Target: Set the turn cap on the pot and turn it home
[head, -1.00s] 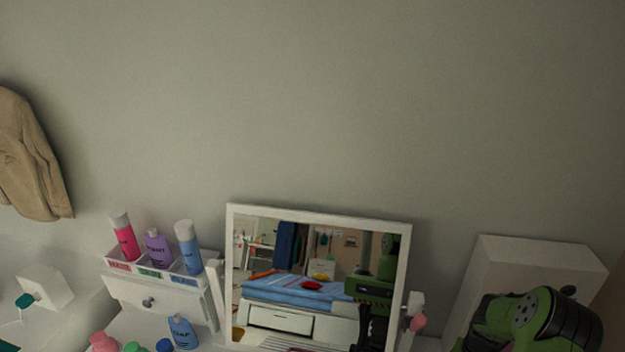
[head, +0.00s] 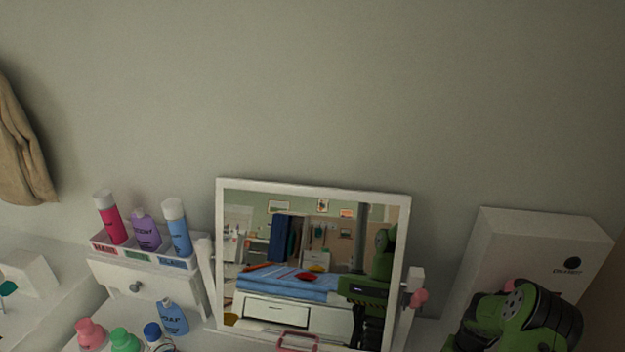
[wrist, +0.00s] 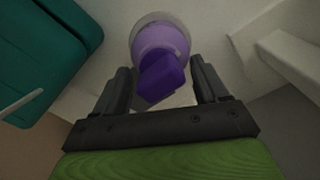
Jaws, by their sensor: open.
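In the wrist view my gripper (wrist: 161,78) is open, with one dark finger on each side of a purple faceted block (wrist: 162,80). A gap shows between the block and each finger. Beyond the block is a round purple thing with a pale, greyish upper part (wrist: 160,38); the two overlap in the picture. I cannot tell which is the turn cap and which the pot, or whether they touch. In the head view my gripper and these purple things are not in sight; only my green arm shows at the lower right.
A tilted mirror (head: 224,255) stands mid-picture, a white box (head: 540,250) to its right. Left is a drawer unit (head: 150,285) topped by a tray of three bottles; several bottles (head: 172,316) stand before it. A teal thing (wrist: 45,50) is at left in the wrist view.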

